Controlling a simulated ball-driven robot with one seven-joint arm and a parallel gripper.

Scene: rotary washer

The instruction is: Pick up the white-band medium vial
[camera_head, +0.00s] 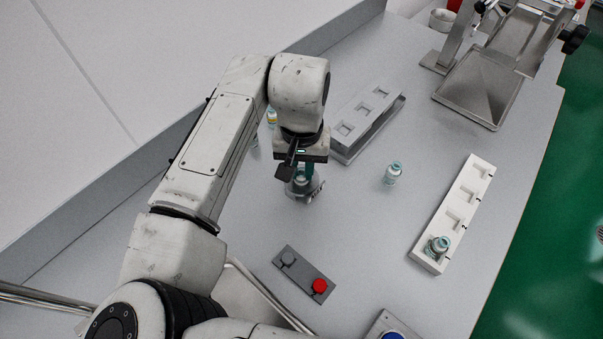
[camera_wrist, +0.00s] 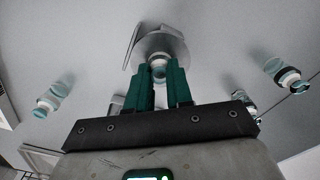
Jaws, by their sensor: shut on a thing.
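My gripper (camera_head: 301,172) points down over the table left of the grey rack, with its teal fingers shut on a small glass vial (camera_head: 302,181). In the wrist view, my gripper (camera_wrist: 159,82) has the vial (camera_wrist: 158,70) between its fingertips. The fingers hide much of it, so I cannot tell its band colour. A round metal holder (camera_head: 316,189) lies right under the vial; it also shows in the wrist view (camera_wrist: 174,46). I cannot tell whether they touch. Another clear vial (camera_head: 391,174) stands on the open table to the right.
A grey slotted rack (camera_head: 366,118) stands behind. A white rack (camera_head: 462,205) at right holds a vial (camera_head: 438,246). A button box (camera_head: 304,274) lies in front. A metal tray machine (camera_head: 482,85) stands back right.

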